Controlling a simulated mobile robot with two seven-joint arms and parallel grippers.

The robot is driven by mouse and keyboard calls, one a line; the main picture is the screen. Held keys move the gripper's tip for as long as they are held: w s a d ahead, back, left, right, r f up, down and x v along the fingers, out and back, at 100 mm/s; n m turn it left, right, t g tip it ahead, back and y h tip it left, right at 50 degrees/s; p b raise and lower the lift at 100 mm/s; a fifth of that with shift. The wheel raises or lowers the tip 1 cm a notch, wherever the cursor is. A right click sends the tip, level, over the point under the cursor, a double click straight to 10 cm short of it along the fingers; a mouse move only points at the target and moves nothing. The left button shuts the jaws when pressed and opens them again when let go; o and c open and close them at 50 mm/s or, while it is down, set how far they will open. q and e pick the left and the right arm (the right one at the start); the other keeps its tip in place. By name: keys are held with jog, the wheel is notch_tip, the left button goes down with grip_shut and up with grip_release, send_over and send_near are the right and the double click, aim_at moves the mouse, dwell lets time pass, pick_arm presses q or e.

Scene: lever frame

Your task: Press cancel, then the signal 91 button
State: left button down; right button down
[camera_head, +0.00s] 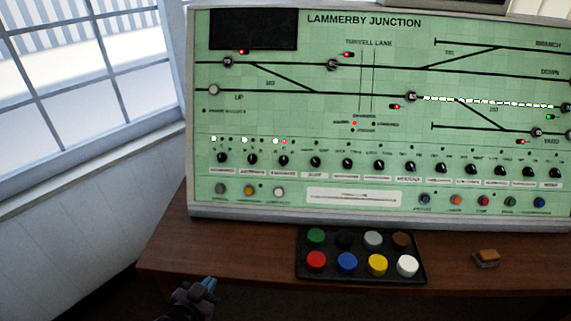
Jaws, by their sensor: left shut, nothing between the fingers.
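The green signal panel (300,120) headed "LAMMERBY JUNCTION" stands upright at the back of the wooden desk. Its track diagram carries round numbered buttons, among them ones at the upper left (228,62), the top middle (332,64), the centre (412,96) and the right (537,132). The numbers are too small to read surely, so I cannot tell which is signal 91. Small push buttons line the panel's bottom, including a white one (279,192) and a red one (483,201); I cannot read which is cancel. My left gripper (208,287) is shut and empty, low in front of the desk, apart from the panel.
A black tray (330,274) with several coloured round caps lies on the desk (225,255) below the panel. A small orange-brown block (486,256) sits to its right. A row of black rotary knobs (316,162) crosses the panel. A window (85,85) is at left.

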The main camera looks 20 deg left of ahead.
pick_arm(q)
jog(key=s+d+f+n+g, duration=0.1)
jog(key=s+d+f+g, duration=0.1)
jog(key=s, duration=0.8)
jog(key=shift+s+d+f, duration=0.25)
jog(key=shift+s+f, duration=0.05)
jog(key=shift+f, duration=0.2)
